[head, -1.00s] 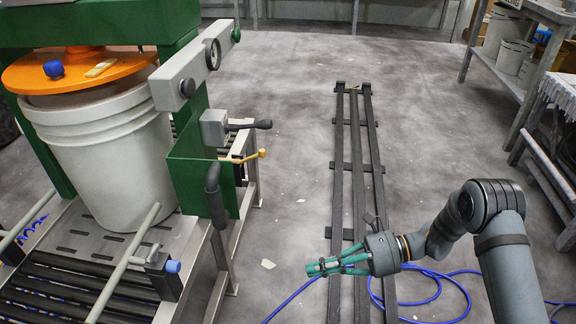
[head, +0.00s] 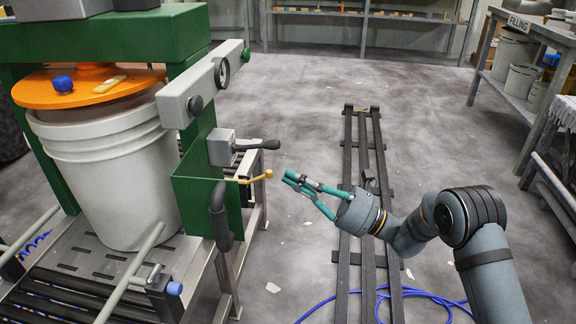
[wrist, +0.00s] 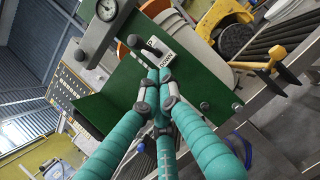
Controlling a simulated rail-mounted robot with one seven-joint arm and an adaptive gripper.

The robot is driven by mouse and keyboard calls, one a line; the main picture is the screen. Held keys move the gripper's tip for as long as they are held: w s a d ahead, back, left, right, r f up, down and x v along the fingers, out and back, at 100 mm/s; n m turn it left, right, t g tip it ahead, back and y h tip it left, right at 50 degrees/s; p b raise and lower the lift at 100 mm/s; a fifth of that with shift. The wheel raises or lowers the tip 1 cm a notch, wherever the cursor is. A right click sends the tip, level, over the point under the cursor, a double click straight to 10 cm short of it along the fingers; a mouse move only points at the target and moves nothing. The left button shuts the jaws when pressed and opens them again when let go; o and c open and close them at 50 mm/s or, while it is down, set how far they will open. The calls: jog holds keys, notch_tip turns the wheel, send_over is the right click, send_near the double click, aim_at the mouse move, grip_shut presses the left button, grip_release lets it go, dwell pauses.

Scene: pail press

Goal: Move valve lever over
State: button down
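A grey valve box (head: 221,147) on the press's green frame carries a valve lever (head: 258,145) with a dark knob, pointing right in the head view. My gripper (head: 292,180) has teal fingers drawn together, empty, right of and slightly below the lever in the head view. It also shows in the wrist view (wrist: 158,77). A visible gap separates the fingertips from the lever in the head view.
A thin yellow lever (head: 254,178) with a ball end sticks out below the valve lever, near my fingertips. A black curved handle (head: 219,212) hangs on the green bracket. A white pail (head: 105,170) stands under the orange press plate (head: 90,88). Floor rails (head: 362,150) lie right.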

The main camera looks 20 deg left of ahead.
jog(key=shift+w+a+r, duration=0.1)
jog(key=shift+a+r, duration=0.2)
jog(key=shift+r, duration=0.35)
jog(key=shift+w+a+r, duration=0.15)
jog(key=shift+a+r, duration=0.2)
jog(key=shift+r, duration=0.25)
jog(key=shift+w+a+r, duration=0.1)
jog(key=shift+a+r, duration=0.2)
jog(key=shift+r, duration=0.35)
